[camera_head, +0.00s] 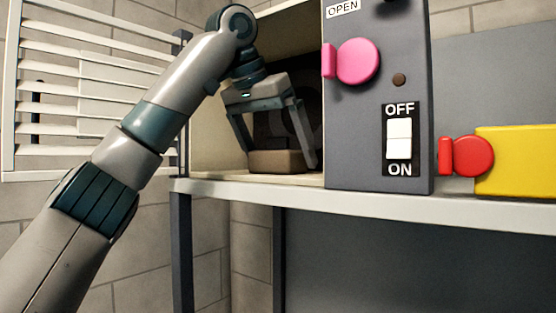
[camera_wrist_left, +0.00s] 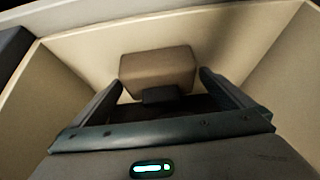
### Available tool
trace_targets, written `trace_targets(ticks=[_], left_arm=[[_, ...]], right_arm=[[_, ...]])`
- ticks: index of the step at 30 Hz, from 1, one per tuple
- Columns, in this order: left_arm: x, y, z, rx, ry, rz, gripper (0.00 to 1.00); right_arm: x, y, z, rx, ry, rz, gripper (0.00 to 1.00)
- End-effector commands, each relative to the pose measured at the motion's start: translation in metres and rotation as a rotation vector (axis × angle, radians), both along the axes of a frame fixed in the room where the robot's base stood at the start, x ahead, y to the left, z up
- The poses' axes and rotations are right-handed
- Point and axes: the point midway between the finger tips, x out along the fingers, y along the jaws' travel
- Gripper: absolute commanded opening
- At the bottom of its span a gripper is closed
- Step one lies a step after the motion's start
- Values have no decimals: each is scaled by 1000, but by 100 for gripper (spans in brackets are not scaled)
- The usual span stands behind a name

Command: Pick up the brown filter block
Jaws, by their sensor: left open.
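The brown filter block (camera_head: 277,163) sits on the floor of the open compartment in the head view. It also shows in the left wrist view (camera_wrist_left: 158,68), just beyond and between the fingers. My left gripper (camera_head: 279,153) is inside the compartment opening, pointing down, with its fingers spread to either side of the block. The gripper is open and holds nothing. I cannot tell whether a finger touches the block. A small dark piece (camera_wrist_left: 162,94) covers part of the block's near edge in the wrist view. My right gripper is out of view.
Pale compartment walls (camera_wrist_left: 75,75) stand close around the gripper. A louvred panel (camera_head: 90,90) is at the left. The grey control panel (camera_head: 360,130) borders the opening at the right, with a pink knob (camera_head: 357,62) and an OFF/ON switch (camera_head: 399,139). A shelf edge (camera_head: 380,202) runs below.

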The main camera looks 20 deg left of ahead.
Motion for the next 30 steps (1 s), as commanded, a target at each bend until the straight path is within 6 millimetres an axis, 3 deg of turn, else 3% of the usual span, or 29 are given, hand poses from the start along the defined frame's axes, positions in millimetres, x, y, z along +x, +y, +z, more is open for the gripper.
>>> trace_targets(ticks=[10, 16, 30], left_arm=[[0, 0, 0, 0, 0, 0, 100], [0, 0, 0, 0, 0, 0, 55], [0, 0, 3, -1, 0, 1, 55]], right_arm=[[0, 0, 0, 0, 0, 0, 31], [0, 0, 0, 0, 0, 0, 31], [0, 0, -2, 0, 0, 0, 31]])
